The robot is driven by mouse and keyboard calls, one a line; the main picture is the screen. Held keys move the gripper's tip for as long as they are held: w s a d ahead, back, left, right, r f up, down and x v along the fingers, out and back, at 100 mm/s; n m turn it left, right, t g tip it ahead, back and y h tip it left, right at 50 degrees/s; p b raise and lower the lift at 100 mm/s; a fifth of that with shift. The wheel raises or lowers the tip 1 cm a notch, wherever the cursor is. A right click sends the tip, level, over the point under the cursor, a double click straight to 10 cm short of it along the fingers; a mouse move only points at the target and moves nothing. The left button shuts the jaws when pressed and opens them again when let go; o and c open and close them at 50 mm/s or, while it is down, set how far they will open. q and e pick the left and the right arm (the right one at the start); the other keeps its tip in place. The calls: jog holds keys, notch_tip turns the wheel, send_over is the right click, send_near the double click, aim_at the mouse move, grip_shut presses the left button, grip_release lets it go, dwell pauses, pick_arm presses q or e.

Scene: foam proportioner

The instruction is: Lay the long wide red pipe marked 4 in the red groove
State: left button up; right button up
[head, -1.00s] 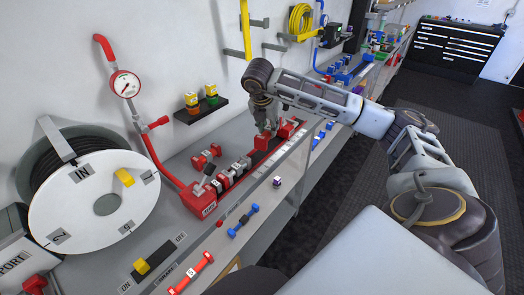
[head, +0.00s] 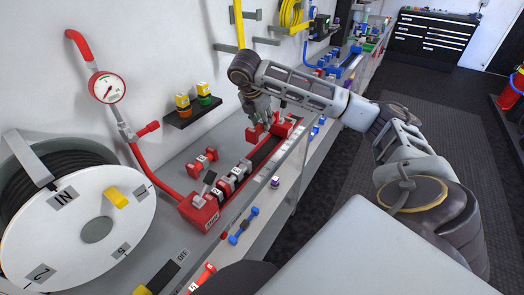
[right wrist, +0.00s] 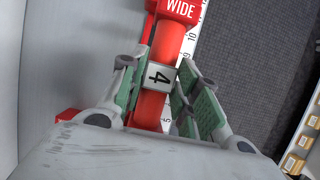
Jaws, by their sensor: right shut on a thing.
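In the head view my right gripper (head: 260,108) points down over the far part of the bench's red groove (head: 264,152). A red end of the pipe (head: 255,133) shows just under the fingers; the rest is mostly hidden. I cannot tell whether the pipe touches the groove. My left gripper is not in view.
Several red and grey pieces (head: 231,180) sit in the near part of the groove, beside a red valve block (head: 199,212). A loose red piece (head: 201,162) lies behind. A gauge (head: 106,87) and a hose reel (head: 75,225) stand left. Blue parts lie along the front edge.

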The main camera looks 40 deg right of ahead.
notch_tip(320, 180, down, 6)
jog(key=shift+r, duration=0.1)
jog(key=shift+f, duration=0.25)
dwell(0.4)
jog(key=shift+f, duration=1.85)
